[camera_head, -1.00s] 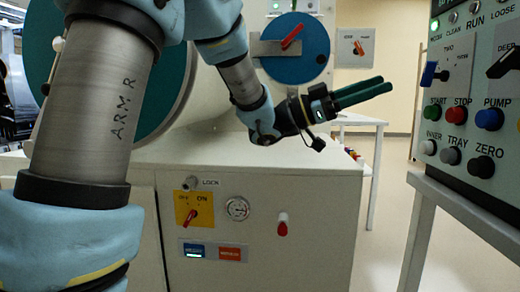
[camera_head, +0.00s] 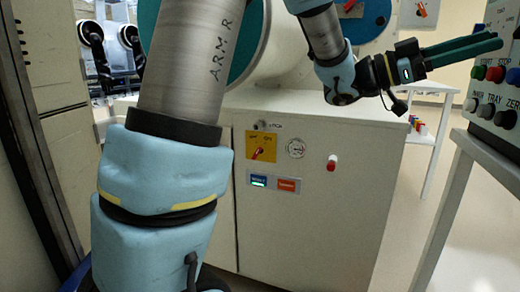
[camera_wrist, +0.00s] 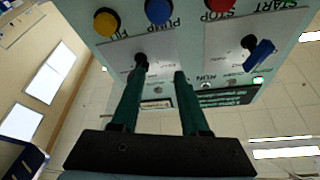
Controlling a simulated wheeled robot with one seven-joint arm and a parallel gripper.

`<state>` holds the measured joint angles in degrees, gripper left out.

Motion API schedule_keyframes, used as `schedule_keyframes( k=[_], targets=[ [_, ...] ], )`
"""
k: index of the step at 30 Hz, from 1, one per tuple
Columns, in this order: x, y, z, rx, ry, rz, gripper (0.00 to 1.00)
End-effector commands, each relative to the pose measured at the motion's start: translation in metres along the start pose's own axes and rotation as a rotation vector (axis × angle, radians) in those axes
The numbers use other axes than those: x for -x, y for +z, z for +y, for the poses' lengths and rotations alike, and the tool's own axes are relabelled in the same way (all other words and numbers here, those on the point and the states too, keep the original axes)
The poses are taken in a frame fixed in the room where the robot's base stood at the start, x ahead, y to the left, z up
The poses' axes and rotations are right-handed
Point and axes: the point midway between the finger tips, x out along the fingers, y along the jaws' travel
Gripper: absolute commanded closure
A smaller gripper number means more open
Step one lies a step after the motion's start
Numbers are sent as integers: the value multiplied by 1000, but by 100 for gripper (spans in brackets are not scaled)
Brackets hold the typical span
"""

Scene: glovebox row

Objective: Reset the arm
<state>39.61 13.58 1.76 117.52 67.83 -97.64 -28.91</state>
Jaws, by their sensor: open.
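My gripper (camera_head: 462,50) has green fingers and points right toward the control panel in the head view. In the wrist view its two green fingers (camera_wrist: 160,85) stand apart with nothing held between them. The control panel (camera_wrist: 185,55) lies beyond the fingertips, with a yellow, a blue and a red button and a blue-handled switch (camera_wrist: 260,55). The left fingertip overlaps a black knob (camera_wrist: 140,58) in that view; I cannot tell whether they touch. My arm reaches across the front of the white cabinet (camera_head: 335,215).
The cabinet front has a yellow-plated red switch (camera_head: 261,147), a gauge (camera_head: 295,148) and a red-tipped knob (camera_head: 332,162). The panel stands on a grey frame (camera_head: 455,200) at the right. A white table (camera_head: 435,90) is behind. Floor shows between cabinet and frame.

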Motion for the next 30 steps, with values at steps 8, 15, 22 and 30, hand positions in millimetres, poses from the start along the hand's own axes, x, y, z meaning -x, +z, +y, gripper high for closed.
schedule_keyframes(
  k=[8,15,22,30],
  targets=[
    [16,12,-25,-26,-129,-74,55],
    [48,29,-60,-55,-321,-192,55],
    [116,54,-102,-64,-608,-383,55],
    [284,91,-118,51,-1112,-768,55]
  ],
)
